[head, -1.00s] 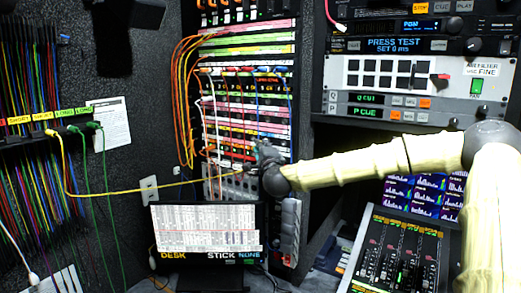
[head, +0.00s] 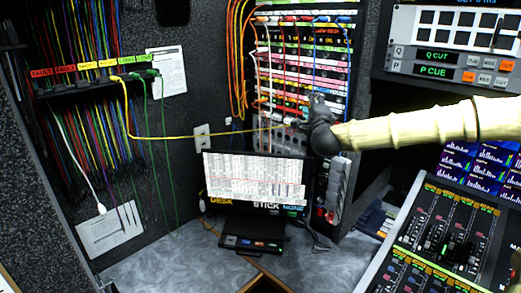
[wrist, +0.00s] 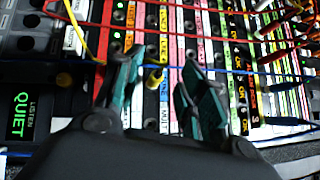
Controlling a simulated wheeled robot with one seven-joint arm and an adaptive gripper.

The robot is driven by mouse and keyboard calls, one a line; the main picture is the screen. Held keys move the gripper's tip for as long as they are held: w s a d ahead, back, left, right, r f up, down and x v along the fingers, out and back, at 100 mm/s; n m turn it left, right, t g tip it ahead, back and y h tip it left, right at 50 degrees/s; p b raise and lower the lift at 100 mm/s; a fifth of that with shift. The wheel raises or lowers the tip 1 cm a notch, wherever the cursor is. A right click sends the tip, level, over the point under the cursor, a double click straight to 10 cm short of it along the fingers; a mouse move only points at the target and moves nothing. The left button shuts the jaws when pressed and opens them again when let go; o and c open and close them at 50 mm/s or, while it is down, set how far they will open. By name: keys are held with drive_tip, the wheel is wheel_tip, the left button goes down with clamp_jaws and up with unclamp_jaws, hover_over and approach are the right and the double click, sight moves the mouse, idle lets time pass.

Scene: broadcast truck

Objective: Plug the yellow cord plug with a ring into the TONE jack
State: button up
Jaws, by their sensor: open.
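In the wrist view my gripper (wrist: 168,85) is open, with its teal fingertips apart close in front of the jack strips. A yellow plug (wrist: 155,78) sits between the fingertips at the panel; neither finger clearly touches it. Whether it is fully seated, and its ring, cannot be made out. A yellow cord (wrist: 88,38) runs behind the left finger. In the head view the yellow cord (head: 210,137) stretches from the cord rack to the jack panel (head: 290,60), beside my gripper (head: 318,108). The TONE label is not readable.
White, red and blue cords cross the panel around my gripper. A monitor (head: 254,178) stands below it on the desk (head: 180,262). A cord rack (head: 90,84) hangs at left. A mixer (head: 450,235) and equipment rack (head: 455,50) are at right.

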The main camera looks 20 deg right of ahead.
drive_tip(key=s+a+p, duration=0.3)
drive_tip(key=a, duration=0.4)
drive_tip(key=a+f+n+g+y+b, duration=0.1)
drive_tip(key=a+f+n+g+y, duration=0.3)
drive_tip(key=a+f, duration=1.1)
drive_tip(key=a+n+y, duration=0.2)
drive_tip(key=n+y, duration=0.1)
drive_tip(key=n, duration=0.3)
drive_tip(key=shift+w+f+n+y+b, duration=0.15)
drive_tip(key=shift+w+n+y+b, duration=0.15)
drive_tip(key=shift+b, duration=0.1)
drive_tip(key=shift+f, duration=0.1)
